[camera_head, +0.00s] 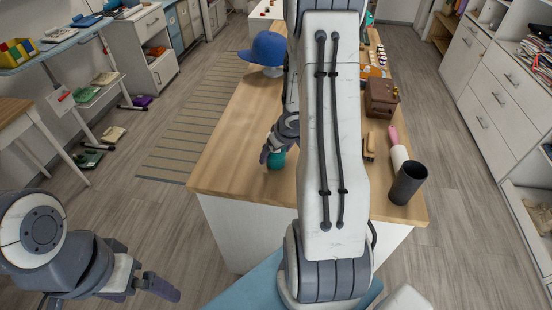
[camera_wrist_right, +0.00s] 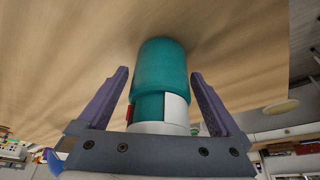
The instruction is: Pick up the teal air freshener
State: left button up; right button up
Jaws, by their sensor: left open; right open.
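The teal air freshener (camera_head: 277,160) stands on the near left part of the wooden counter in the head view, partly covered by my right gripper (camera_head: 272,148). In the right wrist view the air freshener (camera_wrist_right: 162,85) is a teal cylinder with a red and white band, and it sits between the two fingers of my right gripper (camera_wrist_right: 160,110). The fingers are spread, with a gap visible on each side of it. My left gripper (camera_head: 160,289) is open and empty, low at the left, away from the counter.
My right arm hides the counter's middle. The counter around the air freshener is clear.

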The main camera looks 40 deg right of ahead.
jog(key=shift+r, duration=0.1)
jog(key=shift+c, duration=0.3)
jog(key=c, duration=1.4)
jog(key=shift+r, duration=0.1)
